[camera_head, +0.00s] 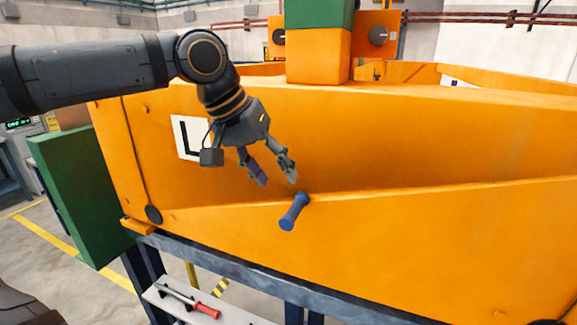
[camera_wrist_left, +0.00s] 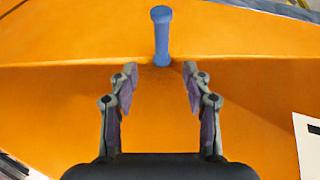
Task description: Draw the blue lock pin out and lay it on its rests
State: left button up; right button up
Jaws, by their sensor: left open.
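The blue lock pin (camera_head: 294,212) sticks out of the sloping orange beam edge (camera_head: 400,205) with its handle pointing outward and down. My left gripper (camera_head: 277,180) is open and empty, just above and left of the pin, apart from it. In the left wrist view the pin (camera_wrist_left: 161,38) stands beyond the open fingertips (camera_wrist_left: 159,75), centred between them and not enclosed. The pin's inner end is hidden inside the orange part. My right gripper is not in view.
A pale shelf (camera_head: 205,312) below the beam carries a tool with a red handle (camera_head: 206,310). A green block (camera_head: 75,200) stands at the left end. An orange wall with an L label (camera_head: 188,138) rises behind my gripper. Open floor lies at lower left.

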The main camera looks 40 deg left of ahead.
aim_at(292, 207)
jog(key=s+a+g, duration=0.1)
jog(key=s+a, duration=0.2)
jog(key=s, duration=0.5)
pick_arm(q)
jog(key=x, duration=0.7)
jog(key=shift+s+d+f, duration=0.25)
jog(key=shift+d+f, duration=0.05)
jog(key=shift+x, duration=1.1)
jog(key=shift+a, duration=0.25)
jog(key=shift+s, duration=0.35)
jog(key=shift+w, duration=0.1)
jog(key=shift+c, duration=1.3)
jog(key=shift+w+d, duration=0.1)
jog(key=shift+c, duration=1.1)
jog(key=c, duration=0.5)
grip_shut()
jog(key=shift+o, duration=1.2)
grip_release()
jog(key=shift+c, duration=1.2)
jog(key=shift+r, duration=0.1)
grip_shut()
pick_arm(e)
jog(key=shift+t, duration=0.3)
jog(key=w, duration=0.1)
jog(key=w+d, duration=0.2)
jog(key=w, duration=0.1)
